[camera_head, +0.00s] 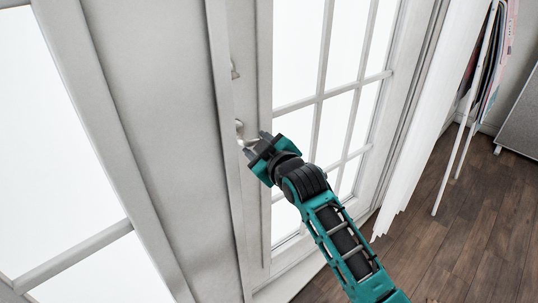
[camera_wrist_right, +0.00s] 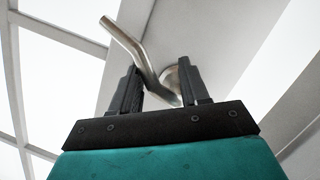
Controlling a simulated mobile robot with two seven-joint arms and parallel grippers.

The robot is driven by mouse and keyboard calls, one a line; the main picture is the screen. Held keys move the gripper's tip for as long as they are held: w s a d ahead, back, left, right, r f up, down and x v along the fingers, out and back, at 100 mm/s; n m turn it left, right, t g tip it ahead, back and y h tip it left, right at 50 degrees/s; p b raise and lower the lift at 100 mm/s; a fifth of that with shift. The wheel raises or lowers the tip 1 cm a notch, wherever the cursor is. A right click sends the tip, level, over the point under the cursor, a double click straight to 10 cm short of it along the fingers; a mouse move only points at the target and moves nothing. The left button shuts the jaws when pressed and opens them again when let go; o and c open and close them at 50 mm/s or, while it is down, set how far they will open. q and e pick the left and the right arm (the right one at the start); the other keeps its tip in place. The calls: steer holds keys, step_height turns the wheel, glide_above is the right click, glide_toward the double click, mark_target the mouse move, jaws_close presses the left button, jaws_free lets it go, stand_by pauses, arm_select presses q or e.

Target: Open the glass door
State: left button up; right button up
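The white glass door (camera_head: 253,40) has a tall stile and several bright panes (camera_head: 340,110). A silver lever handle (camera_head: 240,128) sits on the stile, and it also shows in the right wrist view (camera_wrist_right: 127,38). My right gripper (camera_head: 257,145) is at the handle. In the right wrist view the fingers (camera_wrist_right: 160,85) are spread, with the bent lever passing between them near its round base. I cannot tell whether a finger touches the lever. No gap at the door's edge is clear. My left gripper is not in view.
A small metal fitting (camera_head: 234,69) sits above the handle. Another white paned panel (camera_head: 130,110) is at the left. A white curtain-like sheet (camera_head: 428,110) hangs right of the door, with a rack of coloured items (camera_head: 492,60) beyond. The wooden floor (camera_head: 450,240) is clear at the lower right.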

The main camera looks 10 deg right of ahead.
arm_select(q)
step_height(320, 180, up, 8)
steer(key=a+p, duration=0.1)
steer(key=p, duration=0.9)
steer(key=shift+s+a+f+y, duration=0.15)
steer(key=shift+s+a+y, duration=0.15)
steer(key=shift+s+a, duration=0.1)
arm_select(e)
steer(key=f+v, duration=0.1)
steer(key=v, duration=1.3)
steer(key=shift+s+a, duration=0.2)
steer(key=shift+s, duration=0.25)
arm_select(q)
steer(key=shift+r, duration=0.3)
arm_select(e)
steer(key=shift+c, duration=0.2)
